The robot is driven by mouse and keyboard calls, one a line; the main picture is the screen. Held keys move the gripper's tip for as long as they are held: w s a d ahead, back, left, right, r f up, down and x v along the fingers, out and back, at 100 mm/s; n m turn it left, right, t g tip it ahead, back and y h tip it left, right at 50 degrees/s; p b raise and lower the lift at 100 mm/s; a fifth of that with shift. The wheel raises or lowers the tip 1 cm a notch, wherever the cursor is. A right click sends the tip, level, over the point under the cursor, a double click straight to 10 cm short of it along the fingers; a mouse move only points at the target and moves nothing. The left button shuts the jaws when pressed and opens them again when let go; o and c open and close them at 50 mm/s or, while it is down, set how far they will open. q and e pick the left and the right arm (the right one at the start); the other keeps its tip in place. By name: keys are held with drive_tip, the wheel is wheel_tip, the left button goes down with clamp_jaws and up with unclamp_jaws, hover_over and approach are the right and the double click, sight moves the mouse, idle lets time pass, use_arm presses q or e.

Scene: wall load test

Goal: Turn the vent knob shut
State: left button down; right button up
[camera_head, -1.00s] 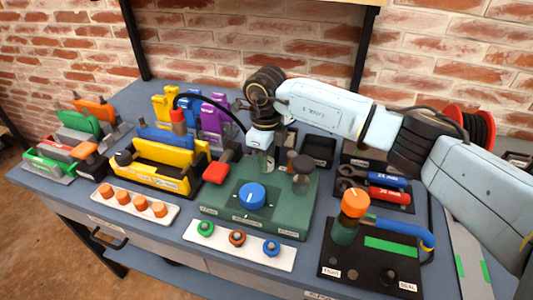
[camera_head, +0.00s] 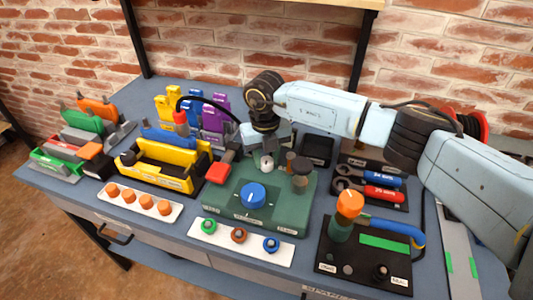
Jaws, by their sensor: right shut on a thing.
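A green unit (camera_head: 222,196) stands at the middle of the bench. On its back part is a small grey knob (camera_head: 266,162), which I take to be the vent knob. My right gripper (camera_head: 267,153) points down over it and is shut on it; the fingers are small and partly hidden by the wrist. A large blue knob (camera_head: 250,195) with a white pointer mark sits on the unit's front face. A dark round knob (camera_head: 300,182) stands on the unit's right side, by a small brown post (camera_head: 290,161). My left gripper is not in view.
A red-handled part (camera_head: 219,172) and a yellow holder (camera_head: 160,172) are to the left. A black plate with an orange-topped valve (camera_head: 350,203) and blue lever is at the right. White strips with knobs (camera_head: 239,240) lie in front. My right forearm spans the back right.

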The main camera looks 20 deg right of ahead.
sight(266, 160)
drive_tip(key=shift+m, duration=0.8)
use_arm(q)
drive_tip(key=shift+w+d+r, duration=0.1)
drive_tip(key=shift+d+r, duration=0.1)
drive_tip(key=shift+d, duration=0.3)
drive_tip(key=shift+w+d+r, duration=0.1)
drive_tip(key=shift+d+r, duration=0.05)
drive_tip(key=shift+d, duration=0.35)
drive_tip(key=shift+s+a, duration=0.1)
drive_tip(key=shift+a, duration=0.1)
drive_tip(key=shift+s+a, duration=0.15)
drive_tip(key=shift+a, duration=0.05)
use_arm(e)
drive_tip(key=o, duration=1)
drive_tip(key=shift+r, duration=0.1)
use_arm(q)
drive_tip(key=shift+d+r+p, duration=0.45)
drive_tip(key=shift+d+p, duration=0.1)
drive_tip(key=shift+p, duration=0.15)
use_arm(e)
wheel_tip(266, 160, up, 13)
drive_tip(key=shift+a+r, duration=0.15)
